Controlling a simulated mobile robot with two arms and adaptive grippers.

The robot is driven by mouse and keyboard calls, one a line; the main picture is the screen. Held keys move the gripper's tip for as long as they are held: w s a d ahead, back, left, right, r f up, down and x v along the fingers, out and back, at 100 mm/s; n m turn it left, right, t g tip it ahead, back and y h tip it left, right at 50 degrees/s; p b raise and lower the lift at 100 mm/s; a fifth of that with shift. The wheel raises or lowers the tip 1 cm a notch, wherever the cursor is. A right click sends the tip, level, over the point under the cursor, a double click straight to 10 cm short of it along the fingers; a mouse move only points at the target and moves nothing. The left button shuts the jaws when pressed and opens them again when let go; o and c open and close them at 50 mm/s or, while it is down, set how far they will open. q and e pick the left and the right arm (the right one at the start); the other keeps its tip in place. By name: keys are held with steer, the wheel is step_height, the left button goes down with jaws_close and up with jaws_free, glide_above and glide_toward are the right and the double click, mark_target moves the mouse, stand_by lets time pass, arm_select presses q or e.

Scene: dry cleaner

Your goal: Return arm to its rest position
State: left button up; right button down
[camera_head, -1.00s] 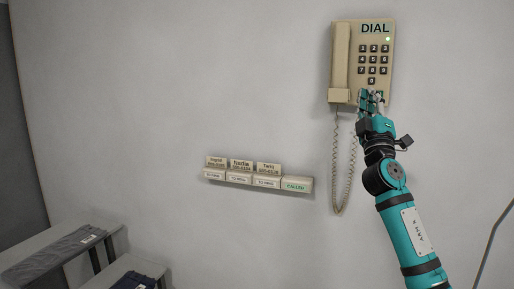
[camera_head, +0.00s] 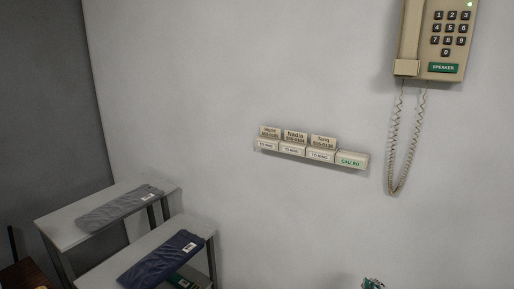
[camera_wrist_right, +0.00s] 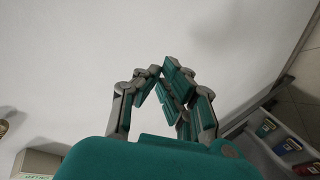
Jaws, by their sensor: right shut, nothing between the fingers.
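My right gripper (camera_head: 372,284) shows only as a small teal and grey tip at the bottom edge of the head view, below the card rail. In the right wrist view its fingers (camera_wrist_right: 163,78) are drawn together with nothing held between them, in front of a pale wall. The rest of my right arm is outside the head view. My left gripper is in neither view.
A beige wall phone (camera_head: 436,45) hangs upper right, its coiled cord (camera_head: 393,150) looping down. A card rail (camera_head: 310,152) carries name cards and a "CALLED" block (camera_head: 351,161). Folded grey (camera_head: 120,208) and navy garments (camera_head: 160,258) lie on tables at lower left.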

steer(key=s+a+f+m+g+y, duration=0.1)
steer(key=s+a+f+g, duration=0.2)
steer(key=s+f, duration=1.1)
steer(key=s+a+f+m+g+y, duration=0.1)
steer(key=s+a+f+g, duration=0.25)
steer(key=s+f, duration=1.1)
steer(key=s+a+f+g, duration=0.2)
steer(key=s+f, duration=0.2)
steer(key=s, duration=0.7)
steer(key=s+a+f+m+g, duration=0.1)
steer(key=s+f, duration=0.3)
steer(key=s, duration=0.7)
steer(key=s+a+f+m+g+y, duration=0.1)
steer(key=s+a+f+g, duration=0.2)
steer(key=s, duration=0.8)
steer(key=shift+a+f, duration=0.25)
steer(key=shift+f, duration=0.4)
